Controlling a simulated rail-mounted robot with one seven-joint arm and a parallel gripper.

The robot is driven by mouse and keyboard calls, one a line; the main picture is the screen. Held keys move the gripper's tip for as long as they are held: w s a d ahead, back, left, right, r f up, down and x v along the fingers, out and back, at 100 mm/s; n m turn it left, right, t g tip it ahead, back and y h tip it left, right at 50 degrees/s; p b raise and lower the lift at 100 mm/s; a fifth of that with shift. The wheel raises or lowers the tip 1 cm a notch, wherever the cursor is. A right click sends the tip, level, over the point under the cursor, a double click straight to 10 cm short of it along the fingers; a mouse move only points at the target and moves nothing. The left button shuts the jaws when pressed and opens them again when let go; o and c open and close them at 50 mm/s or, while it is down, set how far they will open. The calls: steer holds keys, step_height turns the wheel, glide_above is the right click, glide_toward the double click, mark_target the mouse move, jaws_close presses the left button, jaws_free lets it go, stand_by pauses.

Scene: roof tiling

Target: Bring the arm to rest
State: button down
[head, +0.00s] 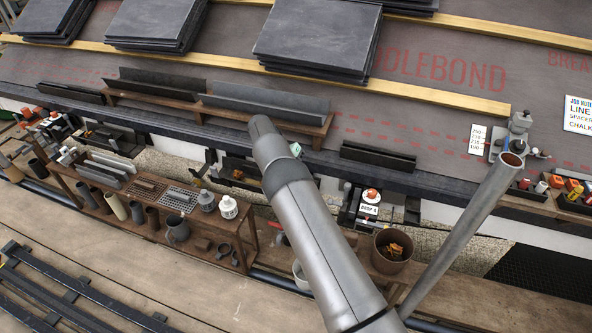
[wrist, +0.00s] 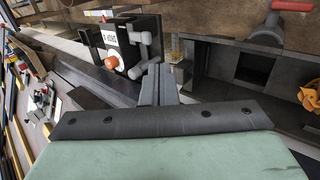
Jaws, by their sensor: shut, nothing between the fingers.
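My arm (head: 315,230) reaches up from the bottom middle of the head view toward the roof's lower edge. Its far end lies in front of the wooden rack with dark slates, and the fingers cannot be made out there. In the wrist view my gripper (wrist: 157,84) shows as two grey fingers pressed together, with nothing between them. Beyond the fingers, a dark box with an orange knob and a white label (wrist: 110,40) shows. Whether the fingers touch anything behind them is hard to tell.
Slate stacks (head: 318,38) lie on the roof between battens (head: 440,90). A wooden rack (head: 150,106) holds upright slates. A bench (head: 95,207) with bottles and tubes stands at left. A brown bucket (head: 391,251) stands right of my arm. The plank floor (head: 215,300) at lower left is mostly clear.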

steer(key=s+d+r+y+p, duration=0.2)
steer(key=s+r+p, duration=0.2)
steer(key=r, duration=0.7)
steer(key=s+d+r+n+y+p, duration=0.1)
steer(key=s+d+r+p, duration=0.3)
steer(key=r, duration=0.6)
steer(key=s+r+y+p, duration=0.25)
steer(key=r+p, duration=0.25)
steer(key=r, duration=0.6)
steer(key=s+r+n+t+p, duration=0.1)
steer(key=s+r+p, duration=0.3)
steer(key=s, duration=0.6)
steer(key=s+r+n+t+y+p, duration=0.1)
steer(key=s+r+p, duration=0.4)
steer(key=s, duration=0.6)
steer(key=s+r+n+t+y+p, duration=0.1)
steer(key=s+r+p, duration=0.4)
steer(key=s, duration=0.6)
steer(key=shift+d+r+n, duration=0.4)
steer(key=shift+d+n, duration=0.05)
steer(key=shift+n, duration=0.05)
